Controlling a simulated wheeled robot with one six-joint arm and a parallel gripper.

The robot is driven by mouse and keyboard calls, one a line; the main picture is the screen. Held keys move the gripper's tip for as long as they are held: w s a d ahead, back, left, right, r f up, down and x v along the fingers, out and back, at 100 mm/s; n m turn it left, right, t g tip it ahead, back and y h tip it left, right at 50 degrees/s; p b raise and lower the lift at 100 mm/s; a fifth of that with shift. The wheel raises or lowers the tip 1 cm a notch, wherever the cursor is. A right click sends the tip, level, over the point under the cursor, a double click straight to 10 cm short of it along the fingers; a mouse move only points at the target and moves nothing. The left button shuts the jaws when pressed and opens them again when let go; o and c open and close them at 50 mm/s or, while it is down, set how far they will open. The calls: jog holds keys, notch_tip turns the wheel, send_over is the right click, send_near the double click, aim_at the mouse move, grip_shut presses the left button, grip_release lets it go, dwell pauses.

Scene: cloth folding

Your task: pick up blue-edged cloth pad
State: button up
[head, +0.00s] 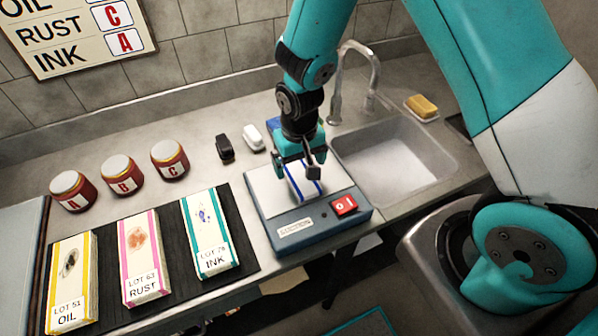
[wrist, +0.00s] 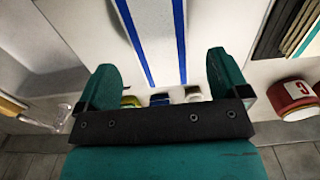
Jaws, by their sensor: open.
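The blue-edged cloth pad (head: 305,187) is white with a blue stripe along each long side. It lies on the pale top of a blue-grey device (head: 297,231) with a red switch. In the wrist view the pad (wrist: 153,38) runs from the top edge down between my fingers. My gripper (head: 297,166) is open over the pad, and part of the pad is hidden behind it in the head view. In the wrist view the two teal fingers of my gripper (wrist: 164,84) stand wide apart with nothing gripped. I cannot tell the exact height gap.
Left of the device, a dark tray (head: 174,238) holds pads labelled OIL, RUST and INK. Jars A (head: 72,190), B (head: 122,174) and C (head: 169,158) stand behind it. A sink (head: 395,160) with a faucet (head: 372,75) and a yellow sponge (head: 422,106) are at right.

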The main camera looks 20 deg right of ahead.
aim_at(299, 174)
jog(key=shift+f+p, duration=0.3)
jog(key=shift+f, duration=1.3)
jog(key=c, duration=1.1)
jog(key=shift+r, duration=0.15)
